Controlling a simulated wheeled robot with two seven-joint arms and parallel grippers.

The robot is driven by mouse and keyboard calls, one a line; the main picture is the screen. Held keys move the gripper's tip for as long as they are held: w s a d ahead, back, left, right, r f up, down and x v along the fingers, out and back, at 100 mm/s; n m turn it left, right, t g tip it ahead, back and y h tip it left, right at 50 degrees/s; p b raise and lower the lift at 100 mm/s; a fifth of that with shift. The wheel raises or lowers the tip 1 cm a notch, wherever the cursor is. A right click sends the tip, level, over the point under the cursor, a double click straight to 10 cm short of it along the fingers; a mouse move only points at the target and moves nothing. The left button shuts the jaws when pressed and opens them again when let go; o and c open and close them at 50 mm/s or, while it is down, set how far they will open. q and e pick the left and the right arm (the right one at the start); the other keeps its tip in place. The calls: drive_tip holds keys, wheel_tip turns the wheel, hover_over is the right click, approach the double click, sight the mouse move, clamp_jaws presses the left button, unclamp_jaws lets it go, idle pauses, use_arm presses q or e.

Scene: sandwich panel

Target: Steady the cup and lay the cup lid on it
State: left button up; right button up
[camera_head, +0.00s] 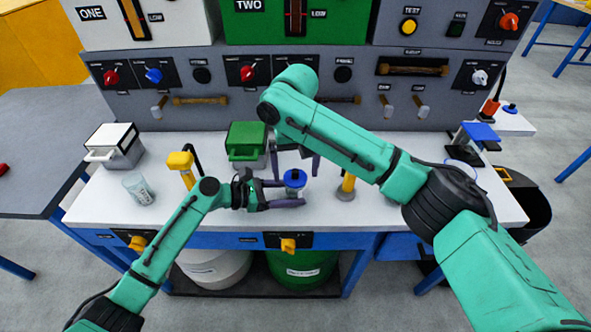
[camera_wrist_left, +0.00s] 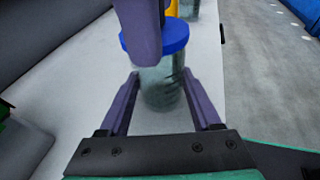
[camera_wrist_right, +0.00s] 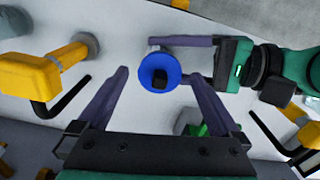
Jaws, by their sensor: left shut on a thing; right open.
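A clear cup (camera_wrist_left: 162,82) stands on the white counter with a round blue lid (camera_head: 295,176) over its mouth. The lid looks level and has a dark knob (camera_wrist_right: 159,77) on top. My left gripper (camera_head: 296,193) is shut on the cup's sides, one finger on each side. My right gripper (camera_wrist_right: 158,80) is open just above, its fingers on either side of the lid and apart from it. One right finger hides part of the lid in the left wrist view, so I cannot tell whether the lid sits fully flush.
Another clear cup (camera_head: 138,188) stands at the counter's left. A green box (camera_head: 246,141) and a white box (camera_head: 115,144) stand behind. Yellow fixtures (camera_head: 181,167) (camera_head: 348,183) flank the cup. A grey control panel (camera_head: 215,97) rises at the back.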

sight(295, 172)
drive_tip(key=shift+r, duration=3.35)
use_arm(q)
drive_tip(key=o, duration=0.8)
drive_tip(key=shift+o, duration=0.2)
drive_tip(key=shift+a, duration=0.1)
drive_tip(key=v, duration=1.4)
drive_tip(key=shift+s+a+r, duration=0.1)
drive_tip(key=shift+s+a, duration=0.05)
drive_tip(key=shift+s, duration=0.05)
use_arm(e)
drive_tip(key=shift+f, duration=0.15)
drive_tip(key=shift+s+f, duration=0.1)
